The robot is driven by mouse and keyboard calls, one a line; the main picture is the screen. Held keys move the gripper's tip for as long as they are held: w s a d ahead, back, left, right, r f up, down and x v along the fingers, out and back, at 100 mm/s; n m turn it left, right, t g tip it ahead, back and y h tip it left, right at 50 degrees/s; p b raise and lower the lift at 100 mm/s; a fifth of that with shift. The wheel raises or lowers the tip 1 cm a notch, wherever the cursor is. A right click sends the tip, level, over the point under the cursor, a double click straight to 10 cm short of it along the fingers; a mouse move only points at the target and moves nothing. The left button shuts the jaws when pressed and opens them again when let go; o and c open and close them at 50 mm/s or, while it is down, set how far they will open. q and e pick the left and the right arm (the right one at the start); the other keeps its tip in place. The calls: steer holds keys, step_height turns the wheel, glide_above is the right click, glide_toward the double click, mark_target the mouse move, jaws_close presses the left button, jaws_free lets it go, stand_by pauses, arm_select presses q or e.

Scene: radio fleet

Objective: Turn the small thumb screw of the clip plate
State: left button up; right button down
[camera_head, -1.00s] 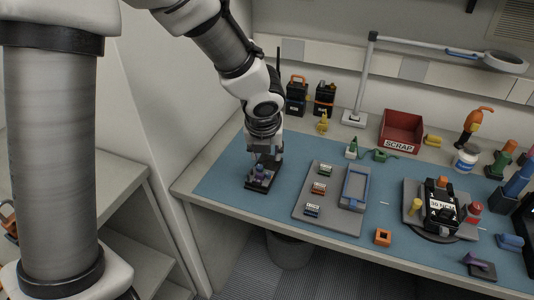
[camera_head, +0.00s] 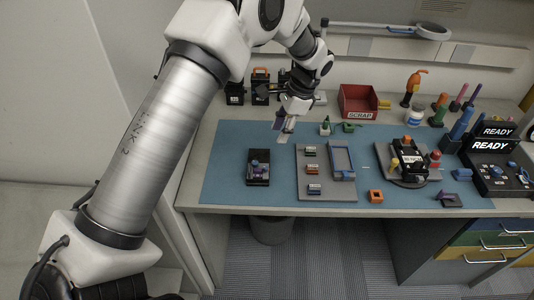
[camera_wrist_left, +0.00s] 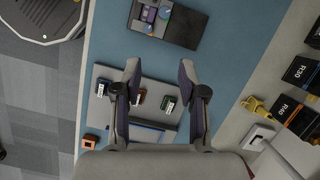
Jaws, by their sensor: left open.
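A small black block (camera_head: 258,181) stands at the left of the blue mat, with a purple and grey fitting (camera_head: 256,167) on it. I take this for the clip plate; its thumb screw is too small to tell in the head view. In the left wrist view the black block (camera_wrist_left: 184,27) lies at the top, with the purple fitting (camera_wrist_left: 149,14) and a round blue knob on its left half. My left gripper (camera_head: 283,132) is open and empty, behind and right of the block. It also shows in the left wrist view (camera_wrist_left: 159,70), short of the block. My right gripper is not in view.
A grey tray (camera_head: 326,190) with several small coloured modules and a blue frame lies right of the block. A red scrap bin (camera_head: 358,101) and black battery boxes stand behind. A black device (camera_head: 408,158) sits on a stand at the right.

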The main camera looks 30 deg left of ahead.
arm_select(q)
steer(key=g+p, duration=0.1)
glide_toward(266, 167)
steer(key=f, duration=0.2)
steer(key=x, duration=0.2)
steer(key=p+x, duration=0.1)
steer(key=x, duration=0.2)
steer(key=shift+s+a+f, duration=0.15)
steer(key=shift+s+a, duration=0.15)
steer(key=shift+s, duration=0.15)
steer(key=shift+f, duration=0.3)
jaws_close()
